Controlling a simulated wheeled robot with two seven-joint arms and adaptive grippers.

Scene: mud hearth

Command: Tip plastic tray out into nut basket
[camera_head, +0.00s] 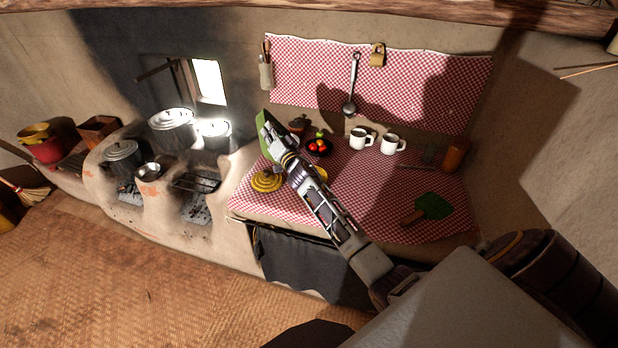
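My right gripper (276,146) reaches in from the lower right, over the left part of the checked counter. At its fingertips is a green, thin-edged thing (264,132) that looks like the plastic tray. It is steeply tilted above the counter, and the gripper seems shut on its edge. The gripper hides part of it, and I cannot see whether anything lies in it. A round yellow woven thing (266,181), perhaps the nut basket, sits on the counter below the gripper. Another yellow piece (321,174) shows partly behind my arm. My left gripper is not in view.
A dark bowl of red fruit (318,148) and two white mugs (361,138) (392,144) stand at the back. Pots (172,131) stand on the mud hearth at left.

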